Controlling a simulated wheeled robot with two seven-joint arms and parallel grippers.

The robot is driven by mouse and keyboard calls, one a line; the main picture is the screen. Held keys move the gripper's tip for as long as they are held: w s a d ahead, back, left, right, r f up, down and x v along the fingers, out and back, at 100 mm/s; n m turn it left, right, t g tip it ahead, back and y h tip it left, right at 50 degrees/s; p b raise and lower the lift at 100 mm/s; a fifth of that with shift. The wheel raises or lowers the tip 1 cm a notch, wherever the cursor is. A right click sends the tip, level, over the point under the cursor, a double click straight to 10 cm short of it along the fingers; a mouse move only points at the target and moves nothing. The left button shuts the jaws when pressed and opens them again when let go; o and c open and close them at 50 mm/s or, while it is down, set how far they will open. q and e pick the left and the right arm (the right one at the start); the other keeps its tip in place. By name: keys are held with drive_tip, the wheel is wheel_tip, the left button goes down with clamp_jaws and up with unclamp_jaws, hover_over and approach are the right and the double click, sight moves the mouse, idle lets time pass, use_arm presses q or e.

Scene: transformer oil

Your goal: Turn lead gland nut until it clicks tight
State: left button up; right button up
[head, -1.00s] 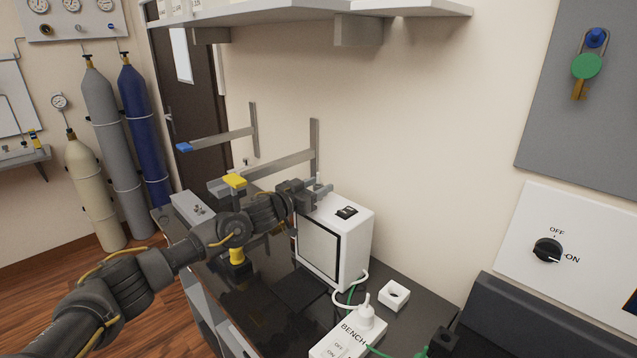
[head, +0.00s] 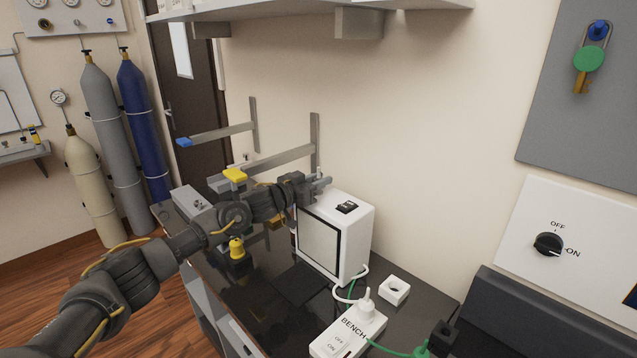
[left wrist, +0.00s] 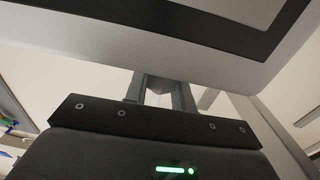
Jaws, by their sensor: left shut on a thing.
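My left gripper (head: 322,184) reaches over the back left top edge of a white box (head: 357,225) with a dark-framed front panel. Its fingers are shut on a small grey piece, which I take to be the lead gland nut; the head view mostly hides it. In the left wrist view, the two grey fingers (left wrist: 164,92) stand close together with a grey faceted piece (left wrist: 162,86) between them, just below the white box's edge. I cannot tell how tight the nut is. My right gripper is not in view.
A white power strip labelled BENCH (head: 350,331) and a small white square block (head: 394,290) lie on the dark bench in front. Wall brackets (head: 315,140) rise behind my gripper. A shelf (head: 300,14) hangs above.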

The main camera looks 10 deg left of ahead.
use_arm(q)
drive_tip(key=m+g+h+b, duration=0.2)
drive_tip(key=g+h+b, duration=0.1)
drive_tip(key=shift+w+f+m, duration=0.1)
drive_tip(key=shift+f+m, duration=0.15)
drive_tip(key=shift+m, duration=0.15)
drive_tip(key=shift+r+m+g+h+b, duration=0.1)
drive_tip(key=shift+m+g+h+b, duration=0.3)
drive_tip(key=shift+g+h+b, duration=0.1)
drive_tip(key=shift+r, duration=0.1)
drive_tip(key=o, duration=1)
drive_tip(key=shift+r, duration=0.1)
